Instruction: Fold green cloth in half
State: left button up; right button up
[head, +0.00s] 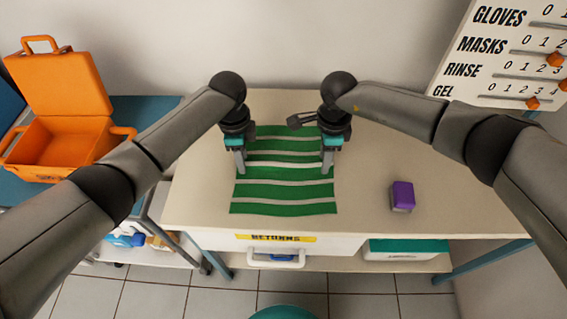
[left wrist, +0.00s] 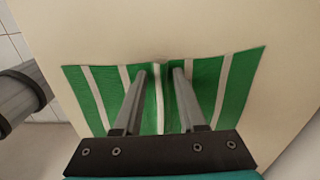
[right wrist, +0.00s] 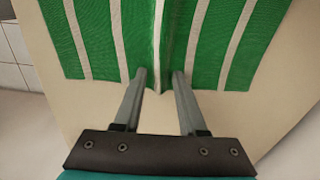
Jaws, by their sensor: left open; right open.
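The green cloth (head: 285,190) with pale stripes lies spread out on the table. In both wrist views a raised crease or ridge runs along its middle. My left gripper (head: 240,172) is over the cloth's left edge, with its fingers open. In the left wrist view the fingers (left wrist: 160,68) straddle the ridge on the cloth (left wrist: 235,85). My right gripper (head: 328,172) is over the cloth's right edge, also open. In the right wrist view its fingertips (right wrist: 160,75) sit either side of the ridge at the edge of the cloth (right wrist: 95,40). Contact with the cloth cannot be told.
A purple block (head: 402,196) stands on the table (head: 370,215) to the right. A dark-handled tool (head: 301,121) lies behind the cloth. An open orange case (head: 50,165) is on a blue surface at left. A counter board (head: 500,60) stands back right.

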pick_arm(q)
jog(key=shift+f, duration=0.1)
grip_shut()
pick_arm(e)
jog(key=shift+s+f, duration=0.1)
grip_shut()
pick_arm(q)
jog(key=shift+s, duration=0.1)
dwell(0.3)
